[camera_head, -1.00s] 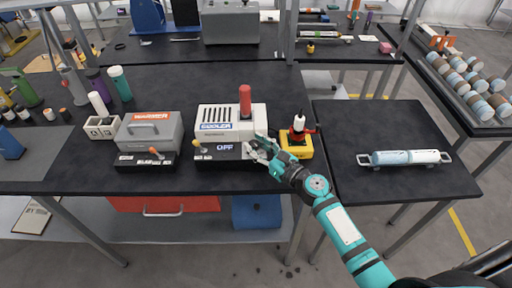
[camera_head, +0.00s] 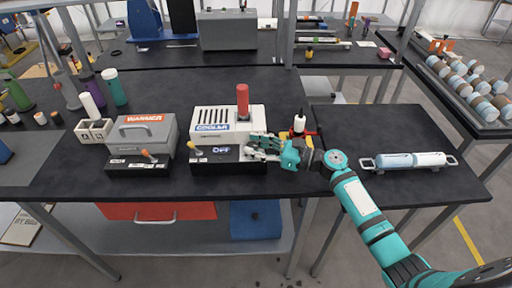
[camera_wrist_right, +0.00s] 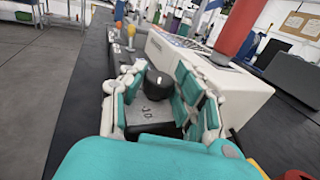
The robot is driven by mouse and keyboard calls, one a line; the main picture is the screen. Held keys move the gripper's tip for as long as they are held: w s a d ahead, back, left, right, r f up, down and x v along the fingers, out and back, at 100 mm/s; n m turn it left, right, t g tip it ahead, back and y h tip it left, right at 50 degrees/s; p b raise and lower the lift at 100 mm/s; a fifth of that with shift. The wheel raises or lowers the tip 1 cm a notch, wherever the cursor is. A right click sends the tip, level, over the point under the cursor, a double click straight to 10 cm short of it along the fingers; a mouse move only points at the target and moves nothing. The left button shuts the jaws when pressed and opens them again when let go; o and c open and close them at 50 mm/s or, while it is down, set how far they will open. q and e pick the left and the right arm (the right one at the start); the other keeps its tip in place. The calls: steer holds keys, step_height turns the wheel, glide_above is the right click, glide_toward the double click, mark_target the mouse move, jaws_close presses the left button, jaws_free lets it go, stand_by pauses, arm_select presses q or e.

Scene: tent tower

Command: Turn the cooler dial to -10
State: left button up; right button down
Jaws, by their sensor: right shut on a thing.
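The white cooler (camera_head: 258,124) stands on the black table with a red cylinder (camera_head: 242,100) on top. Its black front panel has a display (camera_head: 221,150) reading OFF and a yellow-tipped lever (camera_head: 192,147) at the left. My right gripper (camera_head: 258,148) is at the right end of this panel and hides the dial in the head view. In the right wrist view the black cooler dial (camera_wrist_right: 157,84) sits between the fingers of my right gripper (camera_wrist_right: 160,88), which is shut on it. My left gripper is not in view.
A grey warmer (camera_head: 143,132) stands left of the cooler. A yellow base with a white bottle (camera_head: 299,123) stands close behind my right gripper. The table front is clear.

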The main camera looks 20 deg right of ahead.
steer(key=c, duration=1)
jaws_free()
